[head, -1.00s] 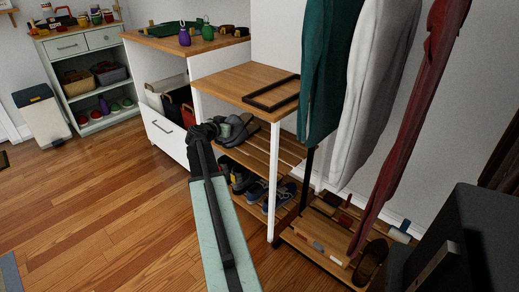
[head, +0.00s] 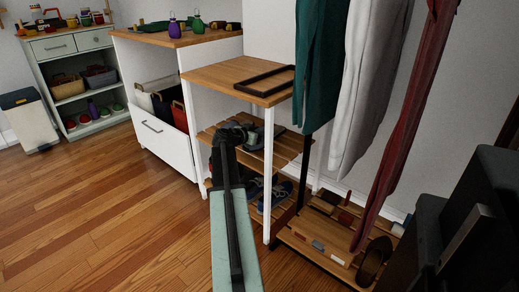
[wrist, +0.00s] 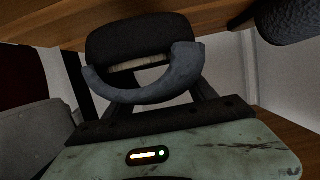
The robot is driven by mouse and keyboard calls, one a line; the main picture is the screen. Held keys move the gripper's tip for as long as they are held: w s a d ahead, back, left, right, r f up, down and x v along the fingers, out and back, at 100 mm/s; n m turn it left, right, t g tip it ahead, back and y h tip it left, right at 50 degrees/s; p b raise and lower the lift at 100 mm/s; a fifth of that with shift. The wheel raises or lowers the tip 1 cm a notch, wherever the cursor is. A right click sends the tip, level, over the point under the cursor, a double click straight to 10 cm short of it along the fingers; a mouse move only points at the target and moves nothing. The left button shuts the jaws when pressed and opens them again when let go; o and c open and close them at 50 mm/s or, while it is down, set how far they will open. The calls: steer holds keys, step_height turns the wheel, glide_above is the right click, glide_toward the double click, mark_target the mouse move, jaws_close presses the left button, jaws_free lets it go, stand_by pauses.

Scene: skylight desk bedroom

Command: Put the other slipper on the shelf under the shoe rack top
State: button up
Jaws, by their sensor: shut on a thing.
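My gripper (wrist: 150,105) is shut on a grey slipper (wrist: 145,92), with a rounded band and a dark sole, which fills the middle of the wrist view. In the head view my gripper (head: 234,134) is at the front of the slatted shelf (head: 289,146) under the wooden shoe rack top (head: 238,77). My arm hides part of the shelf there. Another dark grey slipper (wrist: 290,18) is at the upper right of the wrist view, apart from the held one. I cannot tell whether the held slipper touches the shelf.
A black tray (head: 264,81) lies on the rack top. Blue shoes (head: 281,190) stand on the lower shelf. A white rack post (head: 268,180) stands right of my arm. Hanging clothes (head: 322,60) are to the right.

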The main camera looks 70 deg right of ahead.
steer(key=shift+f, duration=0.2)
step_height(320, 180, down, 4)
steer(key=b, duration=0.3)
steer(key=shift+b, duration=0.4)
steer(key=shift+r, duration=0.25)
steer(key=o, duration=1.5)
steer(key=shift+f, duration=0.1)
steer(key=shift+p, duration=0.3)
steer(key=p+v, duration=0.3)
steer(key=v, duration=0.9)
